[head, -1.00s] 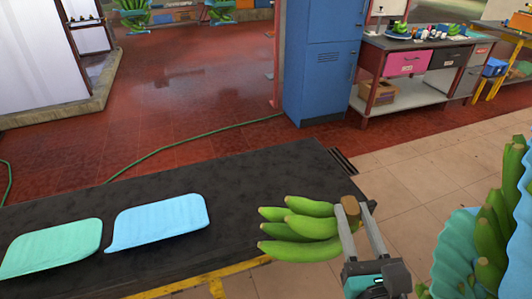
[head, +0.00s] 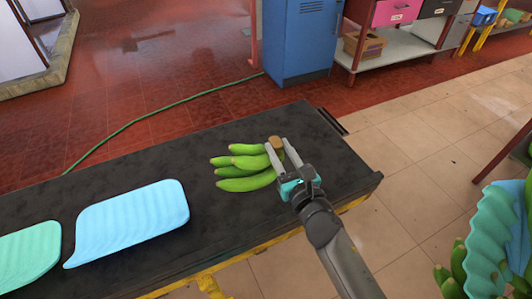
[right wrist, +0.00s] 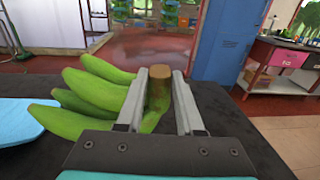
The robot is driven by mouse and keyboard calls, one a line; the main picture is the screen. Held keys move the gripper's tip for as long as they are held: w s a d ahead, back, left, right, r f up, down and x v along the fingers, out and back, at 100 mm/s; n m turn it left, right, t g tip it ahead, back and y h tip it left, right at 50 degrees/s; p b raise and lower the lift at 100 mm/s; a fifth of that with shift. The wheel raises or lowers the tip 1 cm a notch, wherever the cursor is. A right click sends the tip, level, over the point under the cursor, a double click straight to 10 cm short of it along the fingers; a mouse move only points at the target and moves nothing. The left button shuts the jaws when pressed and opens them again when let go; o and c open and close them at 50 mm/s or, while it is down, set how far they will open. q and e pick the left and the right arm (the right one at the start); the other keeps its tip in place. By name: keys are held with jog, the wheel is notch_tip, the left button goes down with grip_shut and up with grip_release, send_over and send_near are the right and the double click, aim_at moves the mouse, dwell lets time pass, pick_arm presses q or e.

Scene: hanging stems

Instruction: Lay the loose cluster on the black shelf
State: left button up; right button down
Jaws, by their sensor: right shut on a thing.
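The loose cluster of green bananas (head: 243,167) is at the right part of the black shelf (head: 318,150) in the head view. Its brown cut stem is between the fingers of my right gripper (head: 276,149), which is shut on it. In the right wrist view the bananas (right wrist: 85,95) point left from the stem, between the fingers of the gripper (right wrist: 160,100). The cluster is over the shelf top; whether it touches the surface I cannot tell. My left gripper is not in view.
A light blue pad (head: 130,222) and a green pad (head: 28,256) lie on the shelf left of the cluster. A hanging stem with a teal sheet (head: 490,240) stands at the right. A blue cabinet (head: 300,42) is behind. Bare shelf surrounds the cluster.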

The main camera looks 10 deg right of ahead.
jog(key=shift+y, duration=0.8)
jog(key=w+f, duration=0.1)
jog(key=w+a+f+b, duration=0.1)
jog(key=w, duration=0.1)
jog(key=w+a+f, duration=0.1)
jog(key=w, duration=0.1)
jog(key=shift+a+f+b, duration=0.15)
jog(key=shift+a+b, duration=0.05)
jog(key=shift+b, duration=0.15)
jog(key=shift+w+f, duration=0.1)
jog(key=shift+w, duration=0.05)
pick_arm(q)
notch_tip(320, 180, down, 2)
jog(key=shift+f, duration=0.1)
pick_arm(e)
jog(key=shift+w+a, duration=0.1)
jog(key=shift+a, duration=0.05)
